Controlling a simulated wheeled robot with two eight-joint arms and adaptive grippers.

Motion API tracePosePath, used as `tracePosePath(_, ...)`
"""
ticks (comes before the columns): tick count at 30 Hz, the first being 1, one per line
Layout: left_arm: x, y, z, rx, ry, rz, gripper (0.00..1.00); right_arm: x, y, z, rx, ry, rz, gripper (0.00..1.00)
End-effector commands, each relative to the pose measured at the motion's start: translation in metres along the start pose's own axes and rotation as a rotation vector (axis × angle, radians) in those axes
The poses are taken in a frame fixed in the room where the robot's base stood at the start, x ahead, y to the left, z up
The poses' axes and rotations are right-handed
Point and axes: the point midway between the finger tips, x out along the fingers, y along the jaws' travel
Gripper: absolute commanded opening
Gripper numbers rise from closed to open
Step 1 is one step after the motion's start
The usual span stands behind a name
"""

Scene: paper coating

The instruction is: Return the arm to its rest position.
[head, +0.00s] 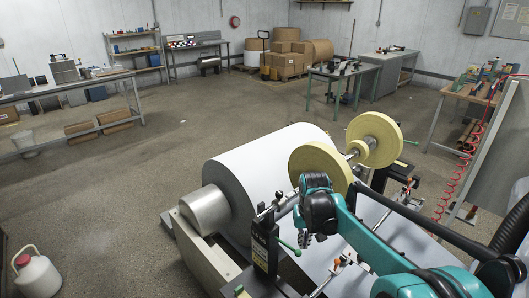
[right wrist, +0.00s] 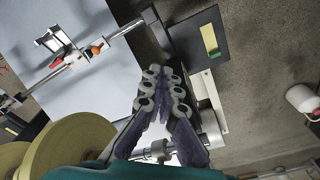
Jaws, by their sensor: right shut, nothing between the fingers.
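My right arm, teal and black, reaches in from the bottom right in the head view. Its gripper (head: 305,240) points down beside the large white paper roll (head: 265,175), above the coating machine. In the right wrist view the gripper (right wrist: 160,76) has its purple and grey fingers together, with nothing held between them. My left gripper does not show in either view.
Two yellow rolls (head: 374,138) stand on a shaft behind my right gripper. A black post (head: 265,243) with a green handle stands close to its left. A white jug (head: 36,275) is on the floor at far left. Open floor lies left of the machine.

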Motion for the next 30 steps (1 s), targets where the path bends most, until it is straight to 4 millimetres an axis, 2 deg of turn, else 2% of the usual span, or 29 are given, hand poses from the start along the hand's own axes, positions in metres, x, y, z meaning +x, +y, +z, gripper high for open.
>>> tracePosePath(5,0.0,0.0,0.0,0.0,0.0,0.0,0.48,-0.024,0.001,0.027,-0.003,0.059,-0.002,0.0)
tracePosePath(9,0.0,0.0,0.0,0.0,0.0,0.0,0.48,-0.05,0.003,0.068,-0.008,0.153,-0.005,0.0)
tracePosePath(14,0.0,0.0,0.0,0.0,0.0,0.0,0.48,-0.065,0.005,0.119,-0.013,0.267,-0.007,0.0)
tracePosePath(18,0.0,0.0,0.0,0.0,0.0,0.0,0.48,-0.066,0.007,0.161,-0.017,0.364,-0.009,0.0)
tracePosePath(21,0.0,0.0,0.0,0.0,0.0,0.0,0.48,-0.061,0.008,0.186,-0.019,0.425,-0.009,0.0)
tracePosePath(25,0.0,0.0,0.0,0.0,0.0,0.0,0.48,-0.053,0.009,0.207,-0.022,0.482,-0.009,0.0)
tracePosePath(30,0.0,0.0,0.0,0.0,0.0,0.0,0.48,-0.047,0.009,0.218,-0.024,0.515,-0.009,0.0)
